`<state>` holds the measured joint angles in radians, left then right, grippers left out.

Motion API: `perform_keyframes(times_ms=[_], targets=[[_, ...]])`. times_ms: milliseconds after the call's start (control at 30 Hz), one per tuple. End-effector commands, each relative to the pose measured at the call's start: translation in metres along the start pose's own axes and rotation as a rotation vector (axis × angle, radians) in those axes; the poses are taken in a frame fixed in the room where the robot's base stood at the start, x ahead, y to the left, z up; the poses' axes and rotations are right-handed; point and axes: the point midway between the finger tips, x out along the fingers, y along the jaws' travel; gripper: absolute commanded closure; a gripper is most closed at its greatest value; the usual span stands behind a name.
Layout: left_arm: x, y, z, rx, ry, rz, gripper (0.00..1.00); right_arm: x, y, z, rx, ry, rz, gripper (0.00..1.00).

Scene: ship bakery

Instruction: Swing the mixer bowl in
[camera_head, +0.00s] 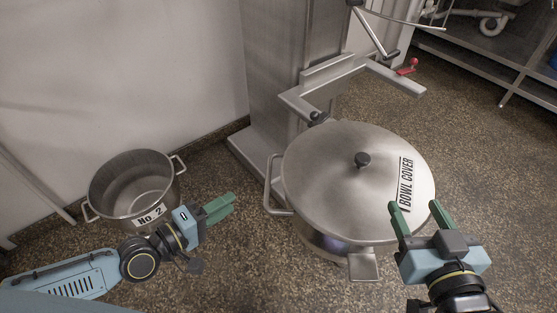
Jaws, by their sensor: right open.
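The steel mixer bowl (322,241) stands in front of the mixer, under a round lid (330,180) marked "BOWL COVER" with a black knob. A loop handle (271,186) sticks out on the bowl's left and a flat bracket (363,266) at its front. The mixer's forked cradle (335,72) is behind the bowl, and the bowl appears outside it. My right gripper (415,206) is open and empty, its fingers over or near the lid's right front edge; contact is unclear. My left gripper (233,205) is left of the bowl, apart from it, its fingers seen side-on.
A second steel pot (128,180) marked "No 2" stands on the floor at left, close behind my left arm. The mixer column (275,75) rises behind the bowl. Speckled floor (485,160) is clear at right.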

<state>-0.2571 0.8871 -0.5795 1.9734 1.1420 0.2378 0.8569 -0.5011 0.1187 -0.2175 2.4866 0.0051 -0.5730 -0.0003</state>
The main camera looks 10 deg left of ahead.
Motion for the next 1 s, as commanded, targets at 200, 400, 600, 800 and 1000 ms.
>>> perform_keyframes(times_ms=[200,400,600,800,1000], targets=[[0.015,0.001,0.001,-0.009,0.001,0.005,0.66,-0.001,-0.002,-0.008,0.001,0.045,-0.004,0.43],[0.053,0.002,0.001,-0.01,0.002,0.008,0.66,-0.001,-0.004,-0.021,0.003,0.127,-0.011,0.43],[0.094,0.001,0.001,-0.009,0.001,0.006,0.66,-0.002,-0.007,-0.034,0.006,0.207,-0.017,0.43],[0.122,0.0,0.001,-0.005,0.0,0.004,0.66,-0.004,-0.009,-0.047,0.009,0.289,-0.024,0.43],[0.133,0.0,0.001,-0.005,-0.002,0.001,0.66,-0.006,-0.01,-0.054,0.01,0.329,-0.027,0.43]])
